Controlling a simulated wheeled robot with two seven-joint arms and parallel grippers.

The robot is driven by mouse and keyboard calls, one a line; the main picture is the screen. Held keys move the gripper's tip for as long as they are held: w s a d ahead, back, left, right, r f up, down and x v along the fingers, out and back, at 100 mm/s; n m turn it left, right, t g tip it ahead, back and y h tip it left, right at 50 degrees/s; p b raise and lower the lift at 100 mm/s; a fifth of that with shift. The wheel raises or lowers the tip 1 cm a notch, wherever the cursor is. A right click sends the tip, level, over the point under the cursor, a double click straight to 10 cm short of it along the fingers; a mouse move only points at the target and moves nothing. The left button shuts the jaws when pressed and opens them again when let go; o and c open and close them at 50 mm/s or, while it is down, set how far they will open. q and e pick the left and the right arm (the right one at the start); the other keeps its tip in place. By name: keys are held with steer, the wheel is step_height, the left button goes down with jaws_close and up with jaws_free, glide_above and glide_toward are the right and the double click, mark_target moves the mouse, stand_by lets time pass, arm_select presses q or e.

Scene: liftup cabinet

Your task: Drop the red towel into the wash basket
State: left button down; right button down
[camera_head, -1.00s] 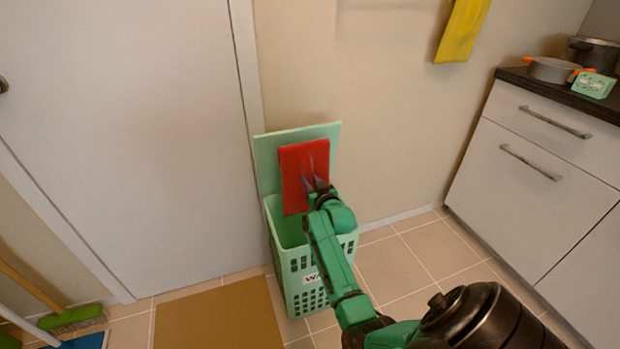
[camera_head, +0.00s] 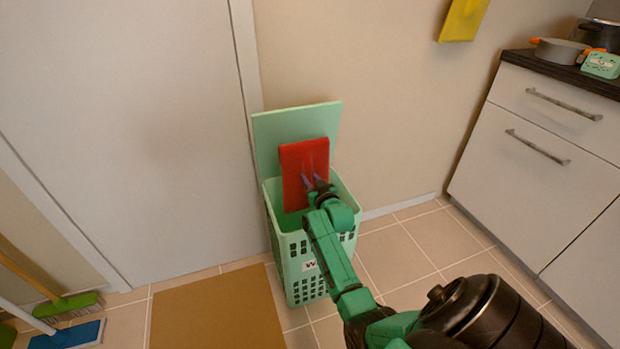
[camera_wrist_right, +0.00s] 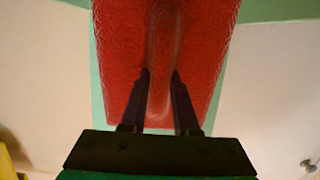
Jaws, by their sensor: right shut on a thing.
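The red towel (camera_head: 303,160) hangs flat and upright in front of the raised lid (camera_head: 267,131) of the green wash basket (camera_head: 300,272). Its lower edge is over the basket's opening. My right gripper (camera_head: 312,184) is shut on the towel. The right wrist view also shows the towel (camera_wrist_right: 120,60), pinched into a fold between the two fingers (camera_wrist_right: 160,85). The basket is open and stands on the tiled floor against the wall. My arm hides part of its front and right rim. My left gripper is not in view.
A green broom (camera_head: 65,306) and a blue mop (camera_head: 70,335) are at the lower left. White drawers (camera_head: 545,150) stand at the right. A yellow cloth (camera_head: 463,18) hangs on the wall.

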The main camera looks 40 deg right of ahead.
stand_by(0.4)
jaws_free()
steer(key=shift+s+r, duration=0.1)
steer(key=shift+r, duration=0.05)
stand_by(1.5)
